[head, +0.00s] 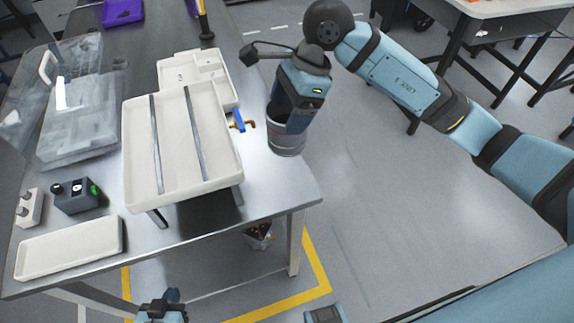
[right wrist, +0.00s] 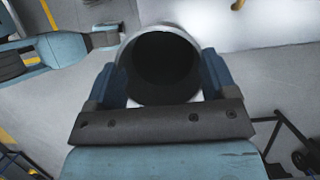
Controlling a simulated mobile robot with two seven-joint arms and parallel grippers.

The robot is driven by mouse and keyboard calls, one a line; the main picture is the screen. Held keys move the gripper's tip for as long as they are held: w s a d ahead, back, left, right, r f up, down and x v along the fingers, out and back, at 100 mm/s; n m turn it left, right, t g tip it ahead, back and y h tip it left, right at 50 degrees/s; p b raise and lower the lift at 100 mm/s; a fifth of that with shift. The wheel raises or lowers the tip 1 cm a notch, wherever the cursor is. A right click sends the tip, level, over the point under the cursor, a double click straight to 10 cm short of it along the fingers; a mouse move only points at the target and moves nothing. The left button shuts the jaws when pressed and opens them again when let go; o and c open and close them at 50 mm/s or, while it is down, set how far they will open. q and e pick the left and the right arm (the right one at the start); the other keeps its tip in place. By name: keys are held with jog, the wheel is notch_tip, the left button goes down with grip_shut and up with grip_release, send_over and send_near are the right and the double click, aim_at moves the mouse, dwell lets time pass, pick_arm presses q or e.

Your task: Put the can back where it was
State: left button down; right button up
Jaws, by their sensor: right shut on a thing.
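A grey metal can (head: 287,142) is held by my right gripper (head: 288,125) at the right edge of the table. In the right wrist view, the can's dark open mouth (right wrist: 162,66) faces the camera, with a finger of the right gripper (right wrist: 160,85) on each side of it. In the head view the can overlaps the table edge; whether its base touches anything is not clear. My left gripper (head: 162,306) is at the bottom of the head view, away from the can, and its fingers are not clear enough to read.
A cream tray with rails (head: 172,150) stands on the metal table (head: 275,190), with a blue-handled brass part (head: 241,122) beside it. Clear bins (head: 80,120), a dark control box (head: 78,196) and a shallow tray (head: 70,248) are left. A waste bin (head: 259,238) is below.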

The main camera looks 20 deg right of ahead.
notch_tip(320, 180, down, 17)
jog(key=shift+p, duration=0.65)
jog(key=shift+f, duration=0.2)
jog(key=o, duration=1.1)
jog(key=b+v, duration=0.1)
jog(key=v, duration=1.1)
jog(key=shift+d+r, duration=0.1)
jog(key=shift+r, duration=0.15)
